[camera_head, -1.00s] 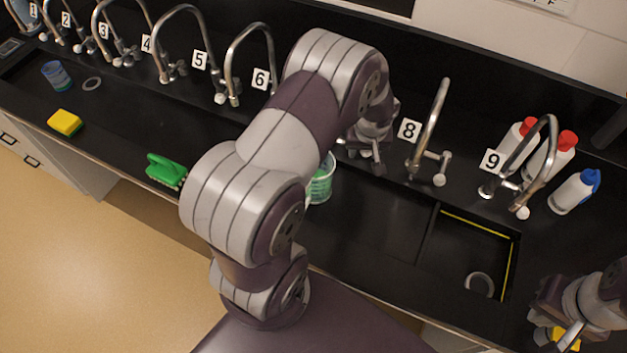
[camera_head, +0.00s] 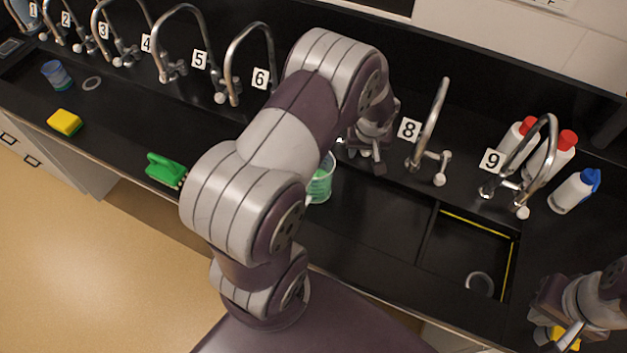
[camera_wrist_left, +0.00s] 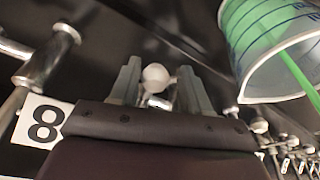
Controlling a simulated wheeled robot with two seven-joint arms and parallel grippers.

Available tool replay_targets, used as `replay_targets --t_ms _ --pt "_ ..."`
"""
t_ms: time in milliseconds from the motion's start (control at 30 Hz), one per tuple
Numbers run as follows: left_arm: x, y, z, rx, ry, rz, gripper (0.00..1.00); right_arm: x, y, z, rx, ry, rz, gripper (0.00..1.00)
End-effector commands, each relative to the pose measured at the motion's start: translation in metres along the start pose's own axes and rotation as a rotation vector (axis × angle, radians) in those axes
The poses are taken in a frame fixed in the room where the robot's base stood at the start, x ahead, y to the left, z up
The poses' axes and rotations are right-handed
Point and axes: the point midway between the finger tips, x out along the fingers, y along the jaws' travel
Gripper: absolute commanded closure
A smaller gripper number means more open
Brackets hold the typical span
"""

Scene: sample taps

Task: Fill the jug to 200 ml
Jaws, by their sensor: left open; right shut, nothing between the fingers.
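The clear jug (camera_head: 321,183) with green on it stands in the sink, partly hidden behind my left arm. In the left wrist view the jug (camera_wrist_left: 268,45) shows blue scale marks and a green stripe; its water level cannot be read. My left gripper (camera_head: 373,163) is open beside the jug, between labels 6 and 8. In the left wrist view, a white round tap knob (camera_wrist_left: 155,76) shows between its open fingers; contact cannot be told. The spout of that tap is hidden by my arm. My right gripper (camera_head: 567,341) is shut and empty at the lower right.
Tap 8 (camera_head: 432,125) and tap 9 (camera_head: 545,150) stand to the right, several more taps to the left. Bottles (camera_head: 575,190) stand at the right. A green brush (camera_head: 163,170), yellow sponge (camera_head: 64,122) and blue cup (camera_head: 56,74) lie or stand left. A yellow object shows under my right gripper.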

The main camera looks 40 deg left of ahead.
Motion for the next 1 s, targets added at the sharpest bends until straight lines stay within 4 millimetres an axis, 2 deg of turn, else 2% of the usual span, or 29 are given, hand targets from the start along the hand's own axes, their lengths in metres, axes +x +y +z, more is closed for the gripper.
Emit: replay_targets --t_ms 467,667,900,1000 --pt "0.0 0.0 0.0 0.0 0.0 0.0 0.53 0.0 0.0 0.0 0.0 0.0 0.0 1.0" --pt "-0.001 -0.019 -0.003 -0.002 -0.001 -0.001 0.53 -0.006 0.0 -0.001 0.0 0.0 0.0 1.0" --pt "0.002 -0.012 -0.002 0.001 0.001 0.001 0.53 0.002 0.0 0.0 0.0 0.0 0.0 1.0" --pt "-0.008 -0.011 -0.004 0.0 0.001 0.0 0.53 -0.005 0.0 -0.001 0.0 0.0 0.0 1.0"
